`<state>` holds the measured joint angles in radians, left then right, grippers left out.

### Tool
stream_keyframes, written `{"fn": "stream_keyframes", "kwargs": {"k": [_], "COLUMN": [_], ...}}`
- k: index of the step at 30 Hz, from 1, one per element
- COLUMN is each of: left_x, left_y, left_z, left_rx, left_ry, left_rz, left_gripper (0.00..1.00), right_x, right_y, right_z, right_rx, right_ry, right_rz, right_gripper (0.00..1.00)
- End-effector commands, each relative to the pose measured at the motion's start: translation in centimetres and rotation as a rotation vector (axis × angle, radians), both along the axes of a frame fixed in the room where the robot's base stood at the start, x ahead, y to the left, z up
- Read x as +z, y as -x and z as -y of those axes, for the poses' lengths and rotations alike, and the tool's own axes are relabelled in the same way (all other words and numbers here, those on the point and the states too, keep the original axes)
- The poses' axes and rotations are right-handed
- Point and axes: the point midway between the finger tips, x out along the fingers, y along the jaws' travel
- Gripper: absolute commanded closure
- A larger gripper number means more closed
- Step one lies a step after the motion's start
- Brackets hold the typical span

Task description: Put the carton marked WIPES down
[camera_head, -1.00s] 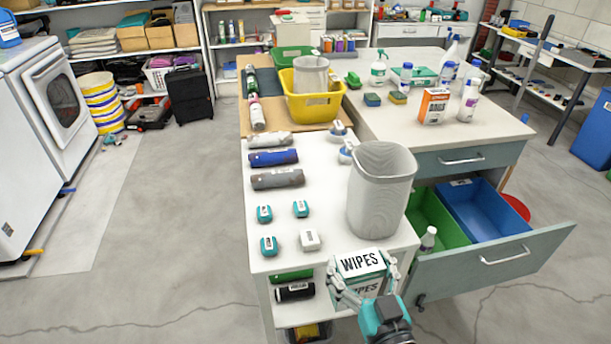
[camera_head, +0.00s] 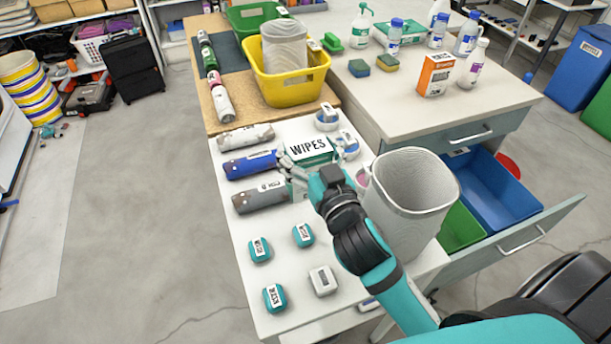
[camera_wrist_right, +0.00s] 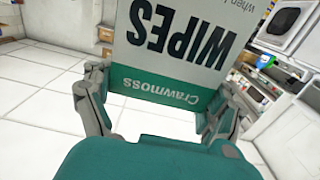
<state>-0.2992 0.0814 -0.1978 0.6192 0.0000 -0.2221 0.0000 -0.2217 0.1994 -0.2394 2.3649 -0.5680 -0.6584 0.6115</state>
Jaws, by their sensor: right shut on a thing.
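The carton marked WIPES (camera_head: 308,148) is white with a teal lower band. In the head view it is at the far part of the white counter (camera_head: 285,215), between the rolled bags and the tape rolls. My right gripper (camera_head: 318,177) is shut on it from the near side. In the right wrist view the carton (camera_wrist_right: 180,45) fills the top middle, between the two fingers of the gripper (camera_wrist_right: 160,100). The carton's underside is hidden, so I cannot tell whether it touches the counter. My left gripper is not in view.
Rolled bags (camera_head: 250,163) lie left of the carton, and blue-and-white tape rolls (camera_head: 347,145) stand right of it. A grey bin (camera_head: 408,200) stands close to my right arm. Several small teal devices (camera_head: 260,249) sit nearer. A yellow tub (camera_head: 290,85) is behind.

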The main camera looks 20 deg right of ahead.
Motion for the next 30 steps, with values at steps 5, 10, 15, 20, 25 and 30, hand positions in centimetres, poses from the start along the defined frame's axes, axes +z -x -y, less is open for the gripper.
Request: {"fn": "stream_keyframes", "kwargs": {"k": [5,10,15,20,25,30], "left_x": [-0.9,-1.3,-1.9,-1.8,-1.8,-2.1], "left_y": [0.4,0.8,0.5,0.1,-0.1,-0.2], "left_z": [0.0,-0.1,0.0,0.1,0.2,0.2], "left_rx": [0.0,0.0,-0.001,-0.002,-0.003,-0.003], "left_ry": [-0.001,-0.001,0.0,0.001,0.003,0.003], "left_rz": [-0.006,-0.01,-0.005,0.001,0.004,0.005], "left_gripper": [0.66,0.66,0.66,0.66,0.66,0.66], "right_x": [-3.5,-5.0,-7.4,-7.8,-7.8,-8.1], "right_y": [0.1,0.1,0.1,0.1,0.1,0.1], "right_z": [0.0,0.0,0.0,0.0,0.0,0.0], "right_rx": [-0.001,-0.002,-0.001,0.0,0.0,0.0], "right_ry": [0.001,0.0,0.0,-0.001,-0.001,-0.001], "right_rz": [-0.003,-0.002,-0.002,0.001,0.001,0.0], "right_gripper": [0.38,0.38,0.38,0.38,0.38,0.11]}}
